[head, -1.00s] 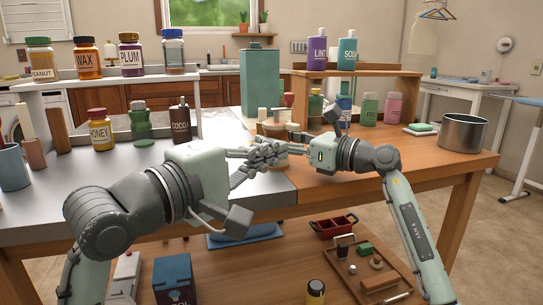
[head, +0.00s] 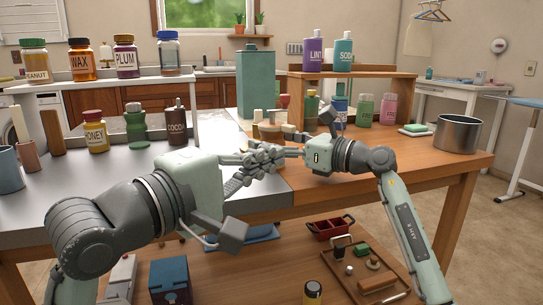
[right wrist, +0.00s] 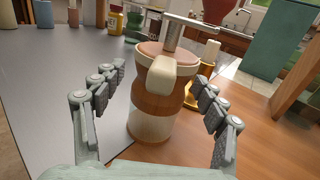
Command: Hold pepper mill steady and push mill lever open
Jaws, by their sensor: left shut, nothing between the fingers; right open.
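The pepper mill (right wrist: 152,108) stands upright in the right wrist view, with a brown body, a pale lower band and a coppery top. A cream block (right wrist: 173,72), seemingly its lever, sticks out at the upper front, and a metal crank rises above. My right gripper (right wrist: 157,75) is open, its fingers on either side of the mill with visible gaps. In the head view the mill (head: 270,132) is mostly hidden behind the hands. My left gripper (head: 264,158) is shut and empty in front of it. My right gripper's fingers overlap it in the picture, so contact cannot be told.
A brass object (right wrist: 203,72) with a cream knob stands close behind the mill. A tall green canister (head: 255,80) is farther back. A honey jar (head: 95,132) and a cocoa bottle (head: 177,128) stand left. A metal pot (head: 458,134) is at right; the wooden top between is mostly clear.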

